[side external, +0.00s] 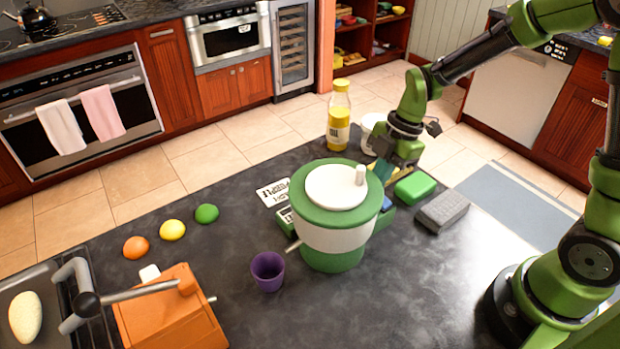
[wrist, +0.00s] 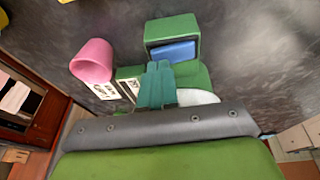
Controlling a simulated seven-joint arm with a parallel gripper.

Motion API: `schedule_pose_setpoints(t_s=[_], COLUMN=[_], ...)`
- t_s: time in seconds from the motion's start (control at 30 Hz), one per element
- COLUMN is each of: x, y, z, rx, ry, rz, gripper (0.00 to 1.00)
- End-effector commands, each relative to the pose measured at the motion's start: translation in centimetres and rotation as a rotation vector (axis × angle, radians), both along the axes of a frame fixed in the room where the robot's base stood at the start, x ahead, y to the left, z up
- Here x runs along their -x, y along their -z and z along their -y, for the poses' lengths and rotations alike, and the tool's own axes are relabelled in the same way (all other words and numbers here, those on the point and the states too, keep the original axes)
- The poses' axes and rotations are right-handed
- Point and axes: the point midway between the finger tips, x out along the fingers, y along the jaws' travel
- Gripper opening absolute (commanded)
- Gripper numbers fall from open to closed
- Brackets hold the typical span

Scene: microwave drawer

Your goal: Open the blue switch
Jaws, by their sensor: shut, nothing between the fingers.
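A green block-like housing with a blue switch (wrist: 173,52) on its face shows in the wrist view, just above my fingertips in the picture. In the side view, a small blue part (side external: 387,203) that may be the same switch shows at the right edge of the green and white pot (side external: 335,235), which hides most of what is behind it. My gripper (side external: 383,172) points down behind the pot's right side. Its teal fingers (wrist: 158,70) are together and hold nothing. I cannot tell whether they touch the switch.
A green block (side external: 415,188) and a grey block (side external: 442,212) lie right of the pot. A yellow bottle (side external: 339,115) stands behind it. A purple cup (side external: 268,270) and an orange box (side external: 170,310) are in front and left. The right-front counter is clear. A pink cup (wrist: 92,60) shows in the wrist view.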

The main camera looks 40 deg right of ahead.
Motion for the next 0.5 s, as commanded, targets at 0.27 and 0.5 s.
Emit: schedule_pose_setpoints(t_s=[0.27,0.5], x=[-0.03,-0.50], y=[0.12,0.87], z=[0.03,0.03], rx=[0.001,-0.001], ry=[-0.001,-0.001], rz=[0.001,-0.078], gripper=[0.00,0.00])
